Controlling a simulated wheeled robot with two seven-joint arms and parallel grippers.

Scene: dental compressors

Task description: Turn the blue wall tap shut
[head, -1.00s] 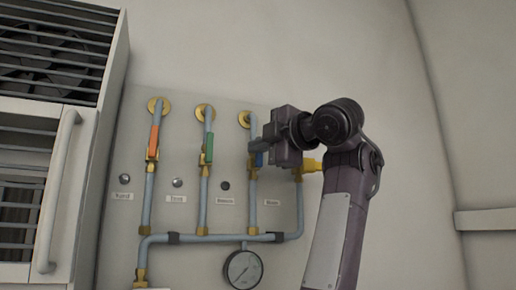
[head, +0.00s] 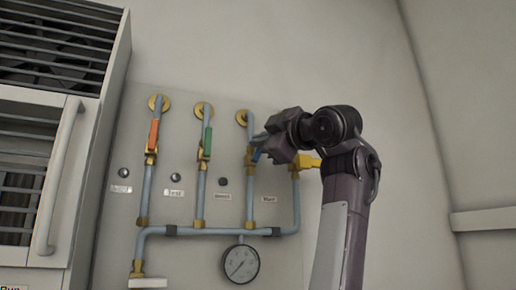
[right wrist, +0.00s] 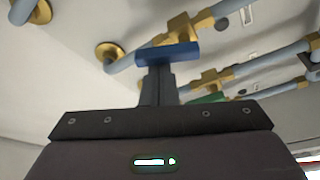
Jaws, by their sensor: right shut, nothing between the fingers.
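The blue wall tap (head: 256,155) is the rightmost of the three lever taps on the wall panel, on a vertical grey pipe with brass fittings. Its lever is partly hidden by my right gripper and looks tilted off the pipe's line. In the right wrist view, the blue lever (right wrist: 167,54) lies across the tips of my shut fingers (right wrist: 158,72). The fingertips are against it or very close; contact is hard to tell. My right gripper (head: 262,147) is shut and empty, reaching in from the right. My left gripper is not in view.
An orange tap (head: 154,134) and a green tap (head: 207,141) stand to the left, levers along their pipes. A yellow fitting (head: 306,163) sits right of the blue tap. A pressure gauge (head: 241,264) hangs below. A louvred cabinet (head: 45,130) stands at left.

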